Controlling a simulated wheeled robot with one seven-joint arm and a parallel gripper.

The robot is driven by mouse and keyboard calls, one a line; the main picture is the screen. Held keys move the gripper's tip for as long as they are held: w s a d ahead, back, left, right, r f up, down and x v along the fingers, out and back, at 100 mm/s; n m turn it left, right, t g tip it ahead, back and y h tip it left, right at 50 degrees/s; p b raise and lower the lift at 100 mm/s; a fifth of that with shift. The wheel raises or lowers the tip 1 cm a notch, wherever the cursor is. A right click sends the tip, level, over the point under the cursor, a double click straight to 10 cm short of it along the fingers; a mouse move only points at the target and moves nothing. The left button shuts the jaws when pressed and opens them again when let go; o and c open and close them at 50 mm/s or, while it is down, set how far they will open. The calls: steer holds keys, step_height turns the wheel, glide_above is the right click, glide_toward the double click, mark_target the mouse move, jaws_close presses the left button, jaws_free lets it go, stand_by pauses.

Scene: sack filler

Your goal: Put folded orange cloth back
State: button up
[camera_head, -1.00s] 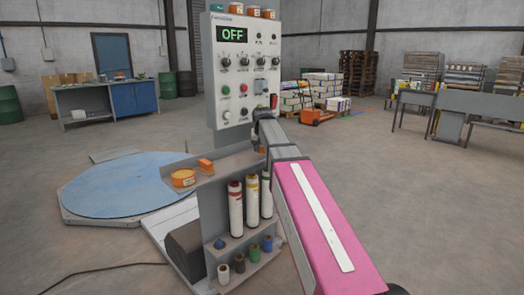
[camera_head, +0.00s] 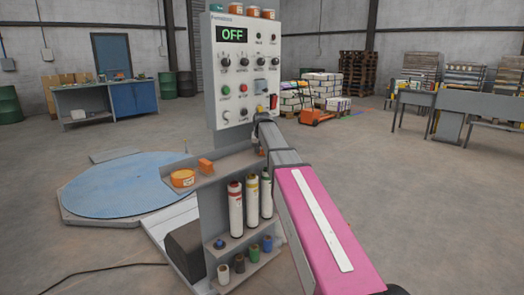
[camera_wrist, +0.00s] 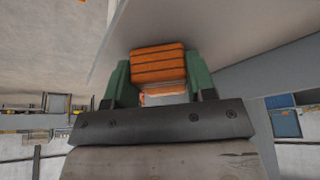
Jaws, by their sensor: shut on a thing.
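My gripper (camera_wrist: 157,72) has two green fingers in the wrist view. They are shut on the folded orange cloth (camera_wrist: 160,60), a small ridged bundle with dark fold lines. Grey shelf surface lies close around and beyond it; I cannot tell whether the cloth touches it. In the head view my gripper (camera_head: 258,146) is small and partly hidden by my arm, at the right end of the grey shelf (camera_head: 228,162) below the control panel. The cloth cannot be made out clearly there.
Below stand several white bottles (camera_head: 236,208) and small coloured cups or spools. The control panel (camera_head: 240,75), reading OFF, rises just behind. A blue turntable (camera_head: 115,192) is at left.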

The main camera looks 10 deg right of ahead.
steer(key=o, duration=0.9)
steer(key=shift+f, duration=0.1)
steer(key=v, duration=1.2)
